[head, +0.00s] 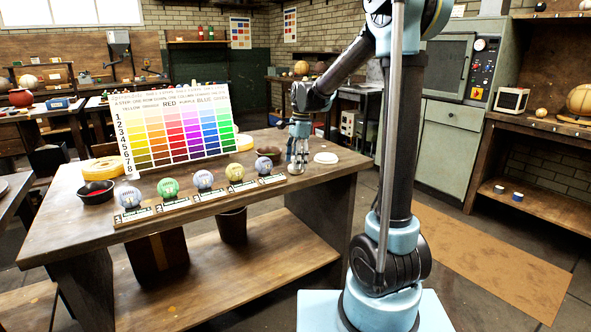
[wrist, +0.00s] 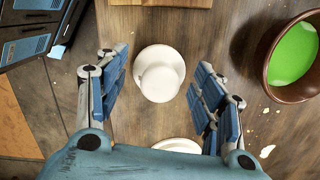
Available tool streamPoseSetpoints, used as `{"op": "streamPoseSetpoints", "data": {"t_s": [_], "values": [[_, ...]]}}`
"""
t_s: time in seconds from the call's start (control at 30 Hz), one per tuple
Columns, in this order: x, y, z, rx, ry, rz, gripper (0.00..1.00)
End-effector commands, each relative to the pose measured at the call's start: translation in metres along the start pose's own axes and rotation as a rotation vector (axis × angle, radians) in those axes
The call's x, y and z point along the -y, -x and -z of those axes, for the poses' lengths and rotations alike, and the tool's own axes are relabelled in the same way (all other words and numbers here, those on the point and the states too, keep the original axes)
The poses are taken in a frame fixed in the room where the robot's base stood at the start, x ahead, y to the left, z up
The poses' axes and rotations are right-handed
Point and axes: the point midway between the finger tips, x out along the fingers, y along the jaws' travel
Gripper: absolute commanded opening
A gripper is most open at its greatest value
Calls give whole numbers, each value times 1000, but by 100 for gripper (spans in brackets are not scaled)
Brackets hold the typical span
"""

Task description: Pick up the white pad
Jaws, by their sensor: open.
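A white round piece with a raised knob-like middle (wrist: 158,73) lies on the wooden table, between my open fingers in the wrist view; its low edge also shows below my gripper in the head view (head: 295,169). A second white thing, a flat disc (head: 326,157), lies right of my gripper; the wrist view shows part of it (wrist: 178,145), the rest hidden by my gripper body. Which of these is the white pad I cannot tell for sure. My gripper (head: 297,158) points down, open and empty, fingers apart on both sides of the knobbed piece (wrist: 158,72), with no contact visible.
A brown bowl with green inside (wrist: 292,60) stands close to my right finger in the wrist view. Balls on labelled stands (head: 236,173) line the table's front edge. A colour chart (head: 180,125) stands behind them.

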Motion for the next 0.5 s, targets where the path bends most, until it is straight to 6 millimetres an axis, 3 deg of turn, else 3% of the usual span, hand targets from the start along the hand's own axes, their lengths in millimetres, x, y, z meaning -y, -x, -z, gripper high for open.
{"op": "streamPoseSetpoints", "data": {"t_s": [0.23, 0.43, 0.5], "values": [[0, -1, 0, 0, 0, 0, 62], [0, -1, 0, 0, 0, 0, 19], [0, -2, 0, 0, 0, 0, 13]]}}
